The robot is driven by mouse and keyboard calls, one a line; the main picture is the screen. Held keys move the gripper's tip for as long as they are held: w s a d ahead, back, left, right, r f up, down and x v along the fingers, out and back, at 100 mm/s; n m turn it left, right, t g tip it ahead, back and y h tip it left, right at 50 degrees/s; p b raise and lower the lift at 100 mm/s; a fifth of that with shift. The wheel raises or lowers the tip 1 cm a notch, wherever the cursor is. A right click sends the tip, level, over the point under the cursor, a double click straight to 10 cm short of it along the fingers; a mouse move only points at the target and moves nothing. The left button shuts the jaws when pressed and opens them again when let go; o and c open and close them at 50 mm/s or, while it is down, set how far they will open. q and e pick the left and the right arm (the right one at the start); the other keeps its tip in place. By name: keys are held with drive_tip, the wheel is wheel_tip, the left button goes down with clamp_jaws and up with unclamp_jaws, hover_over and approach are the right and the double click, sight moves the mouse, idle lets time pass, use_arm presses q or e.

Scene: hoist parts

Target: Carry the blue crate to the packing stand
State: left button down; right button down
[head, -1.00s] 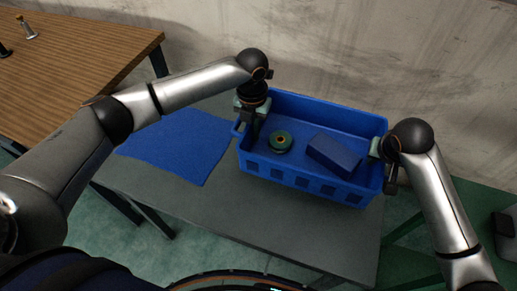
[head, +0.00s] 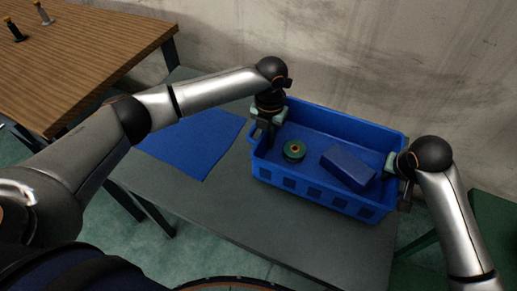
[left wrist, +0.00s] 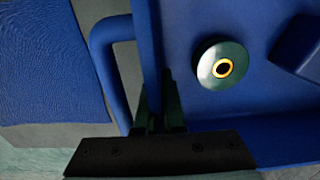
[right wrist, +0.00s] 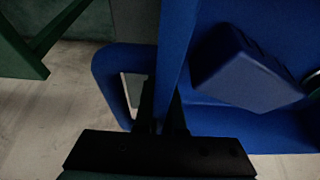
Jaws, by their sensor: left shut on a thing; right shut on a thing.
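The blue crate (head: 320,194) is upright at the right part of a grey table; I cannot tell whether it touches the top. A green round part with an orange-ringed hole (head: 293,150) and a blue block (head: 348,168) lie inside it. My left gripper (head: 268,122) is shut on the crate's left end wall, beside the looped handle (left wrist: 108,70) in the left wrist view. My right gripper (head: 398,172) is shut on the right end wall, beside the other handle (right wrist: 112,85) in the right wrist view. I cannot tell which surface is the packing stand.
A blue mat (head: 195,142) lies on the grey table (head: 235,215) left of the crate. A wooden table (head: 90,50) with several small parts stands at the far left. A green surface (head: 492,225) is at the right. A wall (head: 400,60) rises behind.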

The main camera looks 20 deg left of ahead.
use_arm(q)
drive_tip(key=c, duration=1.4)
unclamp_jaws()
use_arm(e)
drive_tip(key=c, duration=1.4)
unclamp_jaws()
use_arm(q)
drive_tip(key=o, duration=0.4)
use_arm(e)
drive_tip(key=o, duration=0.4)
use_arm(q)
wheel_tip(320, 180, up, 12)
drive_tip(key=shift+f, duration=0.1)
use_arm(e)
drive_tip(key=shift+r, duration=0.1)
drive_tip(key=v, duration=1.1)
drive_tip(key=shift+d+r, duration=0.1)
drive_tip(key=shift+s+r, duration=0.3)
